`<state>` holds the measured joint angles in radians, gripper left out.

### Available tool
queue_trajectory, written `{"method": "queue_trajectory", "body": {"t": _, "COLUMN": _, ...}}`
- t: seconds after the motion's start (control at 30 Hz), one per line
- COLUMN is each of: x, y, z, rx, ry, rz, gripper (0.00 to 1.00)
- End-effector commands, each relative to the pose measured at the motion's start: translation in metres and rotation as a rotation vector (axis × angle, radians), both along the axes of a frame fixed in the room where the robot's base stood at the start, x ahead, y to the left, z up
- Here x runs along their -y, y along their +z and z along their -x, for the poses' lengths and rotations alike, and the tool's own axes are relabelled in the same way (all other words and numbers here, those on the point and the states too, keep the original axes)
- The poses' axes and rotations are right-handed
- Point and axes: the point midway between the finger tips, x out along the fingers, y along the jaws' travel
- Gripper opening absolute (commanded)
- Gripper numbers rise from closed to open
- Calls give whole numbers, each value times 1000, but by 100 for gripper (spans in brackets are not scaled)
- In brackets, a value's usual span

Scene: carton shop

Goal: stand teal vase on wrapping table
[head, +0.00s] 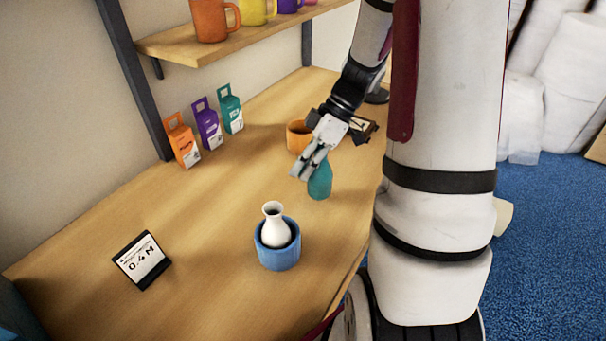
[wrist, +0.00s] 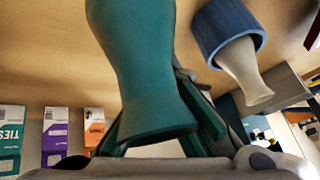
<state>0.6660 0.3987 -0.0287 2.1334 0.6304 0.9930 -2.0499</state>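The teal vase (head: 320,183) is upright at or just above the wooden table (head: 215,215); I cannot tell if its base touches. My gripper (head: 303,172) slants down over the vase's top and hides its neck in the head view. In the wrist view the vase (wrist: 140,50) is close and large, its flared rim towards the gripper. The dark fingers (wrist: 165,135) show at both sides of its neck, partly hidden by it. Whether they press on the neck is not clear.
A blue pot (head: 278,257) with a white vase (head: 275,228) in it stands nearer. An orange mug (head: 298,136) is behind the gripper. Orange, purple and teal cartons (head: 207,127) line the back, under a mug shelf (head: 215,42). A small sign (head: 142,260) stands front left. The table's middle is clear.

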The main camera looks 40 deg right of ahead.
Motion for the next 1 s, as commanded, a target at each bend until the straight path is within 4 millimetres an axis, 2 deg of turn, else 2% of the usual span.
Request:
{"method": "queue_trajectory", "body": {"t": 0.1, "x": -1, "y": -17, "z": 1, "rx": -4, "ry": -1, "rz": -4, "gripper": 0}}
{"method": "queue_trajectory", "body": {"t": 0.2, "x": 0, "y": -25, "z": 1, "rx": -2, "ry": 0, "rz": -1, "gripper": 0}}
{"method": "queue_trajectory", "body": {"t": 0.53, "x": 0, "y": -28, "z": 0, "rx": -1, "ry": -1, "rz": -2, "gripper": 0}}
{"method": "queue_trajectory", "body": {"t": 0.63, "x": 0, "y": -27, "z": 1, "rx": -1, "ry": 0, "rz": -1, "gripper": 25}}
{"method": "queue_trajectory", "body": {"t": 1.0, "x": 0, "y": -25, "z": 1, "rx": -1, "ry": 0, "rz": -1, "gripper": 25}}
